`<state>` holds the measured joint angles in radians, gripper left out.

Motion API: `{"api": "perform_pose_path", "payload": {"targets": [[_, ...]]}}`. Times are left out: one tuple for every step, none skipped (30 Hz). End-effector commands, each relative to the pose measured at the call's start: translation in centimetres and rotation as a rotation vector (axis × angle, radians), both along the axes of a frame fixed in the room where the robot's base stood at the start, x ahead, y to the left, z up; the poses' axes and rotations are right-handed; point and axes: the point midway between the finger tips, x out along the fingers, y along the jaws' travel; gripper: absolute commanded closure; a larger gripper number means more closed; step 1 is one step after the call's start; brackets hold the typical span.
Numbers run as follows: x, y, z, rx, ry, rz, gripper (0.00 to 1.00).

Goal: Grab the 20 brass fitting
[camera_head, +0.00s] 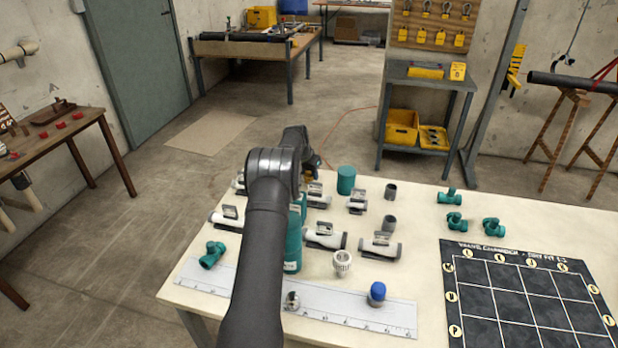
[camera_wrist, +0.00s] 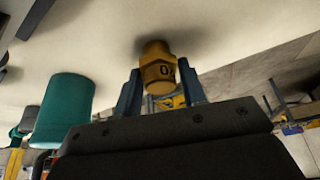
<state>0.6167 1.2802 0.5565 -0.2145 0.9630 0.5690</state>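A brass fitting (camera_wrist: 158,68) with a hex collar is in the middle of the wrist view. Dark characters, partly visible, are on its collar. My gripper (camera_wrist: 159,80) has one blue-grey finger on each side of it, with what look like narrow gaps between the fingers and the brass. The fitting stands against the pale tabletop, with a shadow beside it. In the head view my arm (camera_head: 266,240) reaches over the workbench and mostly hides the gripper and fitting. A small brass-coloured patch (camera_head: 308,178) shows just right of the wrist.
A teal cylinder (camera_head: 346,180) stands close to the gripper's right in the head view; it is at left in the wrist view (camera_wrist: 65,108). Grey pipe clamps (camera_head: 380,246), a white fitting (camera_head: 342,262) and a blue-capped piece (camera_head: 377,292) stand nearer. A black grid mat (camera_head: 522,300) lies at right.

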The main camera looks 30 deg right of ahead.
Motion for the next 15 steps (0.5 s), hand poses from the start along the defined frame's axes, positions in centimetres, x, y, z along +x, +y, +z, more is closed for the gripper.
{"api": "perform_pose_path", "payload": {"targets": [[0.0, 0.0, 0.0, 0.0, 0.0, 0.0, 0.87], [0.0, 0.0, 0.0, 0.0, 0.0, 0.0, 0.88], [0.0, 0.0, 0.0, -0.001, 0.0, 0.0, 0.88], [0.0, 0.0, 0.1, -0.001, 0.0, 0.0, 0.88], [0.0, 0.0, 0.1, -0.001, 0.0, 0.0, 0.88], [0.0, 0.0, 0.1, -0.001, 0.0, 0.0, 0.88], [0.0, 0.0, 0.1, -0.001, 0.0, 0.0, 0.88], [0.0, 0.0, 0.1, -0.001, 0.0, 0.0, 0.88], [0.0, 0.0, 0.1, 0.0, -0.001, 0.0, 0.88], [0.0, 0.0, 0.1, 0.0, -0.001, 0.0, 0.88], [0.0, 0.0, 0.2, 0.0, -0.001, 0.0, 0.88], [0.0, 0.0, 0.4, -0.001, -0.002, 0.0, 0.88], [0.1, 0.0, 0.5, -0.001, -0.002, 0.0, 0.88], [0.1, 0.0, 0.7, -0.001, -0.002, 0.0, 0.88], [0.1, 0.0, 1.1, -0.001, -0.002, 0.0, 0.88]]}}
